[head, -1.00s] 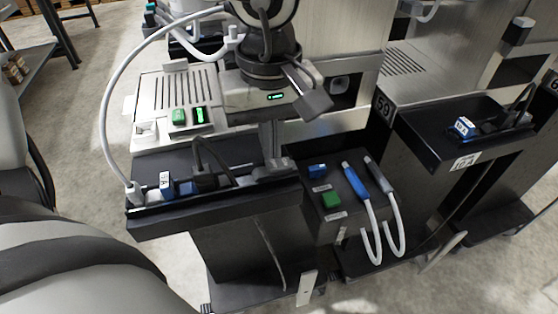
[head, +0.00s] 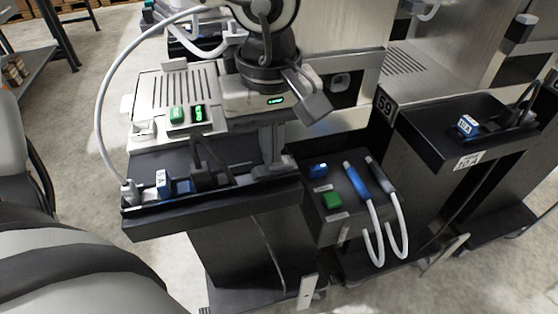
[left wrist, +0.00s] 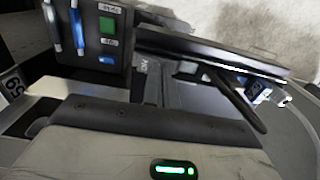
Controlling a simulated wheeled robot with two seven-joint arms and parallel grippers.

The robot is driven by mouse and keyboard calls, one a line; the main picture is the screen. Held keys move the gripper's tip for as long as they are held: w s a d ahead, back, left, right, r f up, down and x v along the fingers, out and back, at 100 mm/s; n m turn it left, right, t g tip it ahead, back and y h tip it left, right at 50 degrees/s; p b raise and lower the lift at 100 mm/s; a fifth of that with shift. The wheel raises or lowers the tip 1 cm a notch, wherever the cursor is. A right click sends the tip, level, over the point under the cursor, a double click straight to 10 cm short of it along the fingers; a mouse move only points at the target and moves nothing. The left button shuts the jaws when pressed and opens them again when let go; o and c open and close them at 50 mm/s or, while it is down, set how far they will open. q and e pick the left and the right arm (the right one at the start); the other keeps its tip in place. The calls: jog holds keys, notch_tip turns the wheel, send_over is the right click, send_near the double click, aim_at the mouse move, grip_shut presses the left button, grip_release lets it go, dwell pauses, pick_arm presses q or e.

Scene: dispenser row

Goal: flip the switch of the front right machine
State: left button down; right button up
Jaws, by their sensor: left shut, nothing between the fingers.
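My left gripper (head: 274,166) comes down over the right part of the front machine's dark tray (head: 210,219). It is shut and empty, its tips at or very near a grey part there. In the left wrist view its fingers (left wrist: 160,82) point at the tray, beside a small ON marking (left wrist: 145,68). The fingers hide part of this spot, and I cannot tell whether they touch it or how the switch stands. My right gripper is not in view.
A dark box right of the tray carries a blue button (head: 318,170), a green button (head: 332,200) and two hanging handles, one blue (head: 356,180). A white cable loops at the left.

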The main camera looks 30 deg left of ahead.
pick_arm(q)
jog(key=shift+f, duration=0.3)
jog(key=shift+r, duration=0.1)
jog(key=shift+r+p, duration=1.95)
jog(key=shift+r, duration=1.55)
